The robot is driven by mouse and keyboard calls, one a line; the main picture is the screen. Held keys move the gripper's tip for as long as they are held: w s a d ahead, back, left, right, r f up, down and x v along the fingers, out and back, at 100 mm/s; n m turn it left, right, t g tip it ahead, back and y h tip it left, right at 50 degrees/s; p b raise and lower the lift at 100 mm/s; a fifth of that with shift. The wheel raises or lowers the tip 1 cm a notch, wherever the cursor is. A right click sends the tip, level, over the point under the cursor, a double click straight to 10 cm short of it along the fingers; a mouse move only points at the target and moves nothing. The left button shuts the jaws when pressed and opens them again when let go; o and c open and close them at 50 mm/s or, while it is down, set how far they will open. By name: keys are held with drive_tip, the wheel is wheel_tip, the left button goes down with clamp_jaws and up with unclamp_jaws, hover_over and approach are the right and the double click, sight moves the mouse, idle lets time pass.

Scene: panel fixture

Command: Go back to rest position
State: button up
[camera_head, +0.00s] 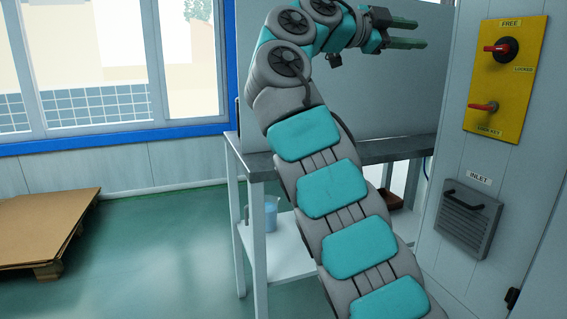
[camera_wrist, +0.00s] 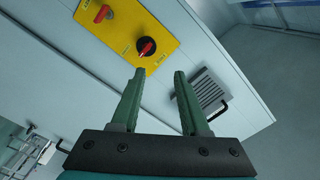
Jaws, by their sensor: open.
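My gripper (camera_head: 424,34) is at the top centre right of the head view, at the end of my raised arm, with its green fingers pointing right toward the panel wall. In the wrist view my gripper (camera_wrist: 158,87) has its two fingers apart and nothing between them. A yellow panel (camera_head: 505,75) with two red-handled switches is on the wall to the right of my gripper. In the wrist view the yellow panel (camera_wrist: 122,32) lies beyond the fingertips, apart from them.
A grey vent labelled INLET (camera_head: 467,217) with a dark handle is below the panel. A grey-topped workbench (camera_head: 258,163) stands behind my arm. A wooden pallet with cardboard (camera_head: 45,225) lies at the left. The green floor (camera_head: 160,260) between them is clear.

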drive_tip(key=s+d+f+n+g+y+p, duration=0.1)
drive_tip(key=s+d+f+n+g+y, duration=0.2)
drive_tip(key=f+n, duration=0.55)
drive_tip(key=s+d+f+n+y, duration=0.3)
drive_tip(key=s+d+f+n, duration=0.15)
drive_tip(key=f, duration=0.65)
drive_tip(key=s+a+f+n+g+y, duration=0.1)
drive_tip(key=s+a+f+n+y, duration=0.2)
drive_tip(key=s+f, duration=0.6)
drive_tip(key=s+a+f+n+g+y, duration=0.2)
drive_tip(key=s+f+n+y, duration=0.1)
drive_tip(key=s+f, duration=0.55)
drive_tip(key=s+a+f+n+g+y, duration=0.1)
drive_tip(key=s+a+f+n+y, duration=0.1)
drive_tip(key=s+a+f, duration=0.4)
drive_tip(key=s+a+f+n+g+y+p, duration=0.1)
drive_tip(key=s+a+f+n+y, duration=0.1)
drive_tip(key=s+a+f, duration=0.4)
drive_tip(key=s+f+n, duration=0.1)
drive_tip(key=s+f, duration=0.2)
drive_tip(key=s, duration=0.2)
drive_tip(key=shift+f+g+y, duration=0.15)
drive_tip(key=shift+g+y, duration=0.15)
